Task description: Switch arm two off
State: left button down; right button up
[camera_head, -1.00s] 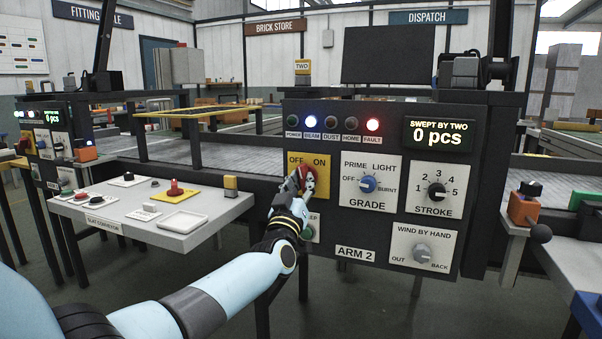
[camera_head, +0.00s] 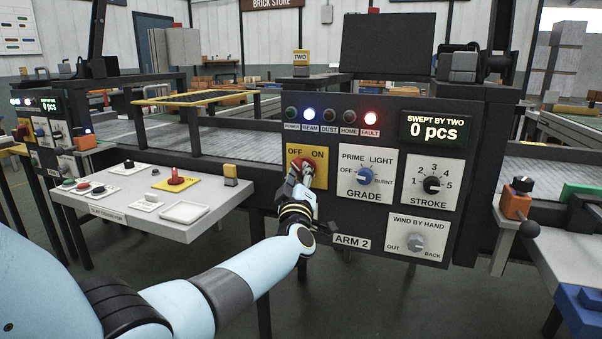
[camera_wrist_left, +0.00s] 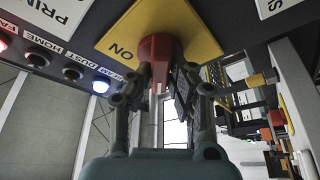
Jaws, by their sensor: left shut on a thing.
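The ARM 2 panel (camera_head: 328,212) stands ahead in the head view. On it is a yellow plate (camera_head: 320,183) marked OFF at left and ON at right, with a red rotary switch (camera_head: 310,166). My left gripper (camera_head: 303,174) is at this switch and covers part of it. In the left wrist view, the fingers of my left gripper (camera_wrist_left: 158,88) are shut on the red handle (camera_wrist_left: 160,50), with the word ON on the yellow plate (camera_wrist_left: 192,37) close by. OFF is hidden there. The handle's exact angle is hard to tell. My right gripper is not in view.
The BEAM lamp (camera_head: 309,114) glows white-blue and the FAULT lamp (camera_head: 371,118) glows red; POWER (camera_head: 291,113) looks dark. The display (camera_head: 434,130) reads 0 pcs. GRADE (camera_head: 365,176) and STROKE (camera_head: 432,185) dials sit to the right. A control desk (camera_head: 120,205) stands at left.

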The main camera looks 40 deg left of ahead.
pick_arm(q)
jog(key=shift+f, duration=0.1)
jog(key=c, duration=1.2)
grip_release()
jog(key=shift+c, duration=0.2)
jog(key=v, duration=1.2)
